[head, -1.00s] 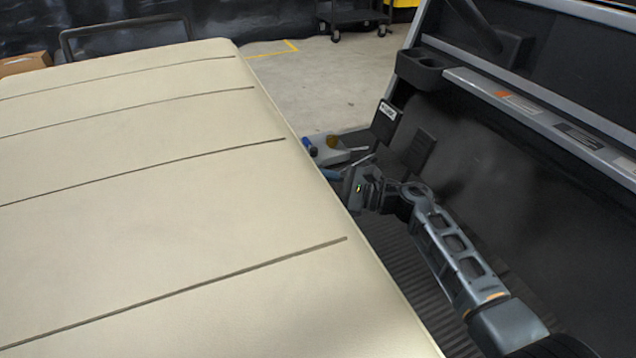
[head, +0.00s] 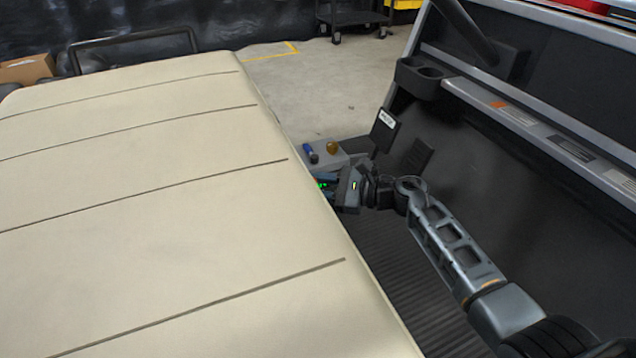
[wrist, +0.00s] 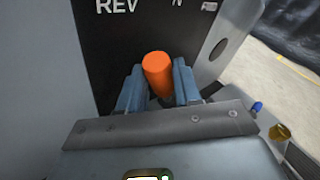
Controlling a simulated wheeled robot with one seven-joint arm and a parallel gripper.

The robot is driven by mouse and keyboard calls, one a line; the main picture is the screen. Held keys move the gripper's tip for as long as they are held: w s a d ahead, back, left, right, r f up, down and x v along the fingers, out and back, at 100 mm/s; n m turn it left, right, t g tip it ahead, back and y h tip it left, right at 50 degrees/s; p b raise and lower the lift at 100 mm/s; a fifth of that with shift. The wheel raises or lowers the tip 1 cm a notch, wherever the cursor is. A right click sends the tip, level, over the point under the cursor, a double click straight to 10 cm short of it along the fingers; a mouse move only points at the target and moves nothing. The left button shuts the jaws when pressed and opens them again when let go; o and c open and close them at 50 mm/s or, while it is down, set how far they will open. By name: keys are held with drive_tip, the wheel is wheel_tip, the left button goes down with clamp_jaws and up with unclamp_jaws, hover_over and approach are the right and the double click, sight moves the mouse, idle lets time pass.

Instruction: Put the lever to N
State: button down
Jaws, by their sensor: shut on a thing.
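The lever shows in the wrist view as an orange cylindrical knob (wrist: 157,74) between the two blue-grey fingers of my gripper (wrist: 158,88). My gripper is shut on it. Behind it is a black plate (wrist: 140,38) with white letters: REV at left, N to the right, and a partly cut-off F at far right. The knob appears between REV and N, nearer N; its exact setting is hard to tell from this angle. The lever's shaft is hidden. In the head view my gripper (head: 328,184) is beside the seat edge, and the lever is hidden there.
The beige seat (head: 170,220) fills the left of the head view. A grey ledge with a blue item (head: 311,154) and an amber item (head: 333,147) lies just beyond my gripper. Black pedals (head: 384,130) and the dark dash panel (head: 520,190) stand to the right.

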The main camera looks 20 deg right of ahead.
drive_tip(key=w+p, duration=0.1)
drive_tip(key=r+m+g+h+p, duration=0.1)
drive_tip(key=shift+w+r+m+p, duration=0.2)
drive_tip(key=shift+w+m+p, duration=0.1)
drive_tip(key=shift+w, duration=0.05)
drive_tip(key=shift+w+m+g+h+p, duration=0.3)
drive_tip(key=shift+w+m+g+p, duration=0.5)
drive_tip(key=shift+w+g, duration=0.3)
drive_tip(key=c, duration=1.1)
unclamp_jaws()
drive_tip(key=shift+o, duration=0.2)
drive_tip(key=shift+d, duration=0.1)
drive_tip(key=p+v, duration=0.2)
drive_tip(key=v, duration=0.5)
drive_tip(key=shift+s+d, duration=0.2)
drive_tip(key=shift+r, duration=0.15)
